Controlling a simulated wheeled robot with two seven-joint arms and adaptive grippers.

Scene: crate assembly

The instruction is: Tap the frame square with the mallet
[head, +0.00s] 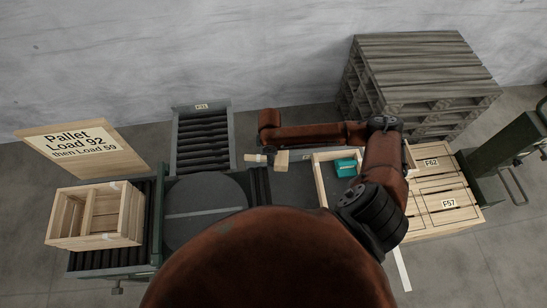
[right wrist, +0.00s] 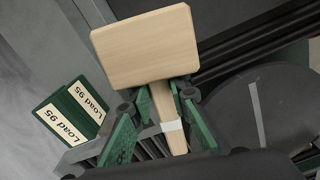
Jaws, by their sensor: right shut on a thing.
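My right gripper (head: 268,151) is shut on a pale wooden mallet (head: 282,161). In the right wrist view the mallet's block head (right wrist: 143,46) lies beyond the fingertips (right wrist: 163,100), and its handle with a white band runs between the green finger pads. A pale wooden frame (head: 319,184) stands on the dark work surface to the right of the mallet, apart from it in the head view. My right arm hides much of the frame's right side. My left gripper is not in view.
A teal box (head: 346,167) shows at the wooden frame. An open wooden crate (head: 132,215) stands at left beside a sign (head: 80,148). Closed crates (head: 458,218) and stacked pallets (head: 420,70) are at right. The round turntable (head: 205,195) is clear. Green "Load 95" boxes (right wrist: 72,112) show in the wrist view.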

